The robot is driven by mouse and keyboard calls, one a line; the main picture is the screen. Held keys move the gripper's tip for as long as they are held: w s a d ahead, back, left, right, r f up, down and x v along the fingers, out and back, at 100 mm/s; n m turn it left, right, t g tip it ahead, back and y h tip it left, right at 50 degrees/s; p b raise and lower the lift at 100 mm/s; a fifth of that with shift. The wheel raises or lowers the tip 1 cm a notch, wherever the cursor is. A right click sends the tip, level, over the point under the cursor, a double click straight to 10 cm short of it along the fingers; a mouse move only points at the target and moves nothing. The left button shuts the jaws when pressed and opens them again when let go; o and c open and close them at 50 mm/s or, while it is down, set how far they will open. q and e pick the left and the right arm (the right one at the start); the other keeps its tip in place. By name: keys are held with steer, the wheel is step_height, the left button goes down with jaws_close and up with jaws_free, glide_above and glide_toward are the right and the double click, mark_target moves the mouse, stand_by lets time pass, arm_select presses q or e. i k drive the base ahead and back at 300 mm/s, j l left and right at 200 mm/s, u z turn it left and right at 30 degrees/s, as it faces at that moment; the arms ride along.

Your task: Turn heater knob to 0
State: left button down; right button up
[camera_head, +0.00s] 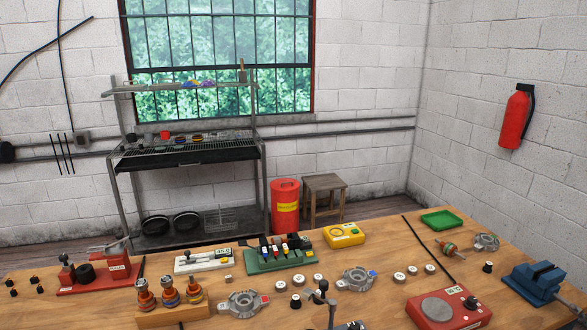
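A red heater (421,316) with a round grey hot plate (436,309) sits at the front right of the wooden bench. A dark knob (472,303) is on its right side. A small pale display (455,290) is on its back edge, and its figures are too small to read surely. The knob's setting cannot be made out. The heater's front edge is close to the bottom of the picture. Neither of my grippers shows in the head view.
A blue vise (537,281) stands right of the heater, and a small black part (488,267) lies behind it. A grey alternator housing (357,279) and a dark-knobbed metal post (331,312) are to its left. A green tray (442,219) is farther back.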

mark_target(471, 303)
steer(key=z, duration=1.25)
